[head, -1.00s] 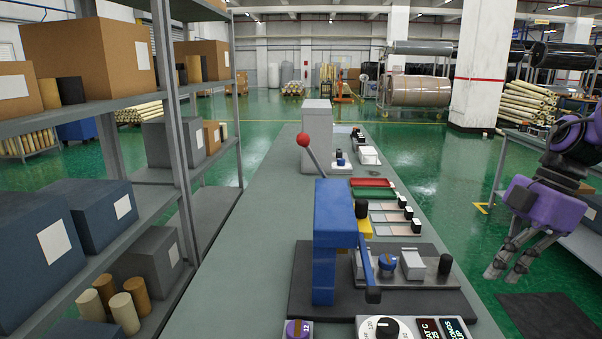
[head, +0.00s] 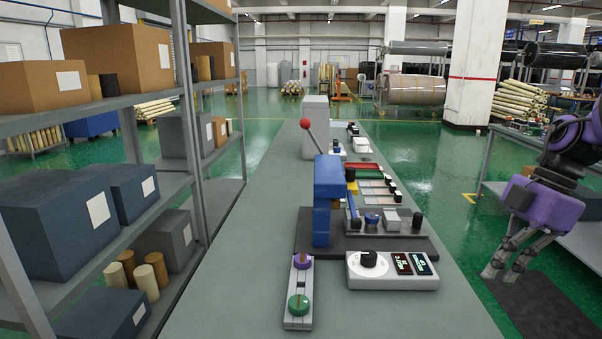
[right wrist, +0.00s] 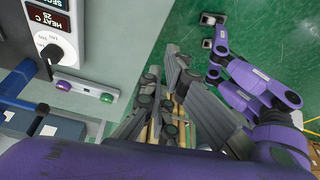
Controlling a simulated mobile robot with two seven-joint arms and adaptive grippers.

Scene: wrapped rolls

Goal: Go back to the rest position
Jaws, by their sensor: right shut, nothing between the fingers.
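My right gripper (head: 503,274) hangs at the right of the head view, beside the bench and over the floor, with its fingers pointing down. It is shut and empty, and touches nothing. In the right wrist view its grey fingers (right wrist: 168,110) show in the middle, with the bench edge to their left. My left gripper is not in the head view.
The long grey bench (head: 245,265) carries a blue lever press (head: 328,190), a white control panel (head: 393,272) and a strip with purple and green knobs (head: 300,290). Shelving (head: 190,130) with boxes stands left. A dark mat (head: 540,305) lies on the green floor.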

